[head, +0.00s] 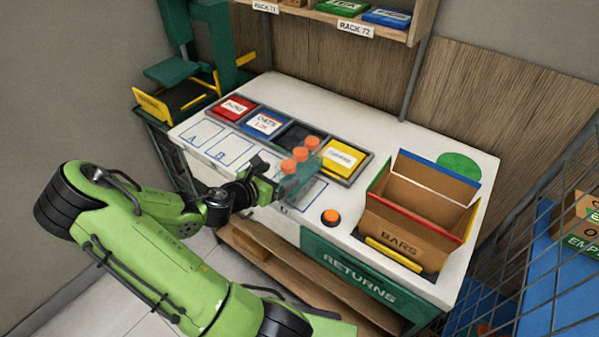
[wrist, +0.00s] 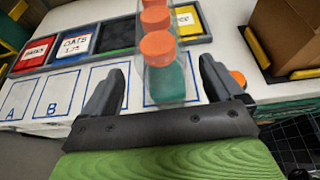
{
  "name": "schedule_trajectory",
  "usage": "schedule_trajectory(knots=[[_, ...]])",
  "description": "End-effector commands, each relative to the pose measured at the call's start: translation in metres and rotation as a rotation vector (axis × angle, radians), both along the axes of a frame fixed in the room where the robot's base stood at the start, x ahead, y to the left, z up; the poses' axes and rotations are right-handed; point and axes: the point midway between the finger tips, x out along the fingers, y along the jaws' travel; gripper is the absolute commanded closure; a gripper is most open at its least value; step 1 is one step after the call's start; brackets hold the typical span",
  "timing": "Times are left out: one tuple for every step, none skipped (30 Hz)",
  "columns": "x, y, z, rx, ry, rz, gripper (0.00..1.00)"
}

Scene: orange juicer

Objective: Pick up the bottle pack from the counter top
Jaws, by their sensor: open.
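The bottle pack (head: 298,172) is a row of clear bottles with orange caps and a green lower part. It stands upright on the white counter top (head: 391,139), in front of the tray of coloured packs. My gripper (head: 262,183) is at the near side of the pack, pointing at it. In the wrist view my gripper (wrist: 160,90) is open, one finger on each side of the bottle pack (wrist: 158,58). I cannot tell whether a finger touches it. The arm partly hides the pack's lower near side in the head view.
A grey tray holds a red pack (head: 234,107), a blue-and-white pack (head: 263,123) and a yellow pack (head: 342,158); one compartment is dark and empty. An orange button (head: 330,217) and an open BARS box (head: 414,214) stand right. A wire cage (head: 549,262) is far right.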

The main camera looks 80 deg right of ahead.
Motion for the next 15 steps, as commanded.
schedule_trajectory(knots=[[-0.003,-0.007,-0.004,0.0,-0.001,-0.003,0.06],[-0.005,-0.01,-0.005,0.0,0.0,-0.002,0.06],[-0.006,-0.013,-0.006,-0.001,0.0,0.0,0.06],[-0.007,-0.016,-0.007,-0.001,0.0,-0.001,0.06],[-0.008,-0.019,-0.008,-0.001,0.0,-0.001,0.06],[-0.011,-0.024,-0.011,0.0,0.0,-0.002,0.06],[-0.014,-0.029,-0.014,-0.001,0.0,-0.004,0.06],[-0.016,-0.034,-0.016,-0.001,0.0,-0.004,0.06],[-0.019,-0.041,-0.02,-0.001,0.0,-0.002,0.06],[-0.021,-0.045,-0.022,0.0,-0.001,-0.003,0.06],[-0.022,-0.049,-0.024,-0.001,-0.001,-0.002,0.06],[-0.024,-0.054,-0.026,-0.001,-0.001,-0.002,0.06],[-0.025,-0.056,-0.027,0.001,-0.001,-0.001,0.06],[-0.025,-0.057,-0.028,0.001,-0.002,0.0,0.06],[-0.025,-0.058,-0.028,0.001,-0.002,0.001,0.06]])
